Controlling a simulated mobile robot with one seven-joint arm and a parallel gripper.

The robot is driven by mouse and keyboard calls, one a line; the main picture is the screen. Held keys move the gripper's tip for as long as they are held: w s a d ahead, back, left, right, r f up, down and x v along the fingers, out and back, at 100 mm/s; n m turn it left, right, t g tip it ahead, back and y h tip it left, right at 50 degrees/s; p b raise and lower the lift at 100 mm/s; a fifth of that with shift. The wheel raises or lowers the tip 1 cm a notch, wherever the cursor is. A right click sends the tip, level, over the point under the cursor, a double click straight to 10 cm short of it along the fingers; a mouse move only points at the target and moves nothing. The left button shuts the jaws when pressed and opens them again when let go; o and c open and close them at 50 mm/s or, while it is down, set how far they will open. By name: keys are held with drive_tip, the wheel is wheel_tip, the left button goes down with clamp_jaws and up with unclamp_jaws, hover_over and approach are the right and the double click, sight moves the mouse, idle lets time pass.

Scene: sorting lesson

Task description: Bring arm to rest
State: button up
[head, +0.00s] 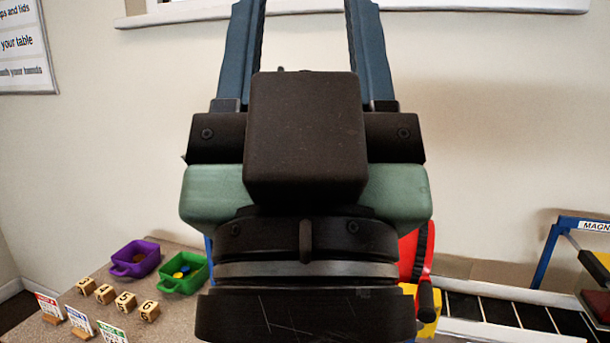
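My gripper (306,35) is large and close in the middle of the head view, raised in front of the wall. Its two blue fingers point up and stand wide apart, with bare wall and nothing held showing between them. The fingertips run out of the top of the picture. The dark wrist and green gripper body hide the middle of the table behind them.
On the table (195,312) at lower left are a purple bin (124,271), a green bin (198,282) with small blue and yellow pieces, several numbered wooden blocks (126,301) and cards. A black-slatted conveyor (500,308), a red device (408,258) and a blue-framed magnet station (546,256) stand right.

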wheel_tip(320, 180, up, 17)
drive_tip(key=p, duration=1.4)
drive_tip(key=shift+w+f, duration=0.1)
